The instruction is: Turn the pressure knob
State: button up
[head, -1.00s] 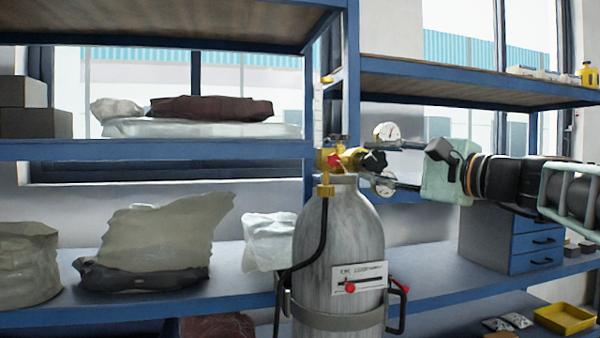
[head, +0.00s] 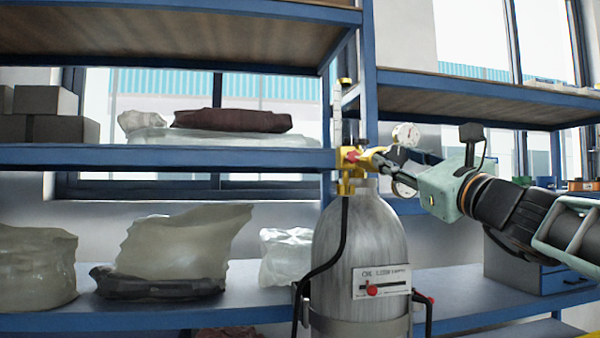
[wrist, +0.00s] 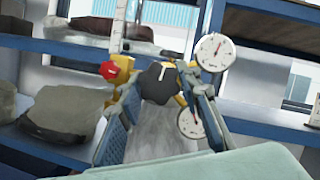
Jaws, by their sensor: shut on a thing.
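The black lobed pressure knob (wrist: 158,82) with a white mark sits on the brass regulator of a grey gas cylinder (head: 362,245). In the head view the knob (head: 396,154) is partly hidden by my fingers. My gripper (wrist: 160,92) has one finger on each side of the knob and is shut on it. In the head view my gripper (head: 392,163) reaches in from the right, with the wrist tilted.
Two round white gauges, an upper one (wrist: 215,52) and a lower one (wrist: 191,123), sit close by my right finger. A red knob (wrist: 109,70) is left of the regulator. Blue shelves (head: 150,157) with wrapped bundles stand behind.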

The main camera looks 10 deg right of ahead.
jog(key=m+h+b, duration=0.1)
jog(key=m, duration=0.2)
jog(key=m+h+b, duration=0.2)
jog(key=m, duration=0.1)
jog(key=m+h+b, duration=0.1)
jog(key=m+h, duration=0.1)
jog(key=m, duration=0.1)
jog(key=shift+f+m+t+b, duration=0.3)
jog(key=shift+t+b, duration=0.1)
jog(key=shift+a+r+m+g+h+b, duration=0.1)
jog(key=shift+m+g+h+b, duration=0.15)
jog(key=shift+m+h+b, duration=0.95)
jog(key=shift+r+m+g+h+b, duration=0.1)
jog(key=shift+m+g+h, duration=0.3)
jog(key=shift+m, duration=1.6)
jog(key=o, duration=1.2)
jog(key=shift+c, duration=0.2)
jog(key=shift+s, duration=0.5)
jog(key=v, duration=1.1)
jog(key=shift+f, duration=0.3)
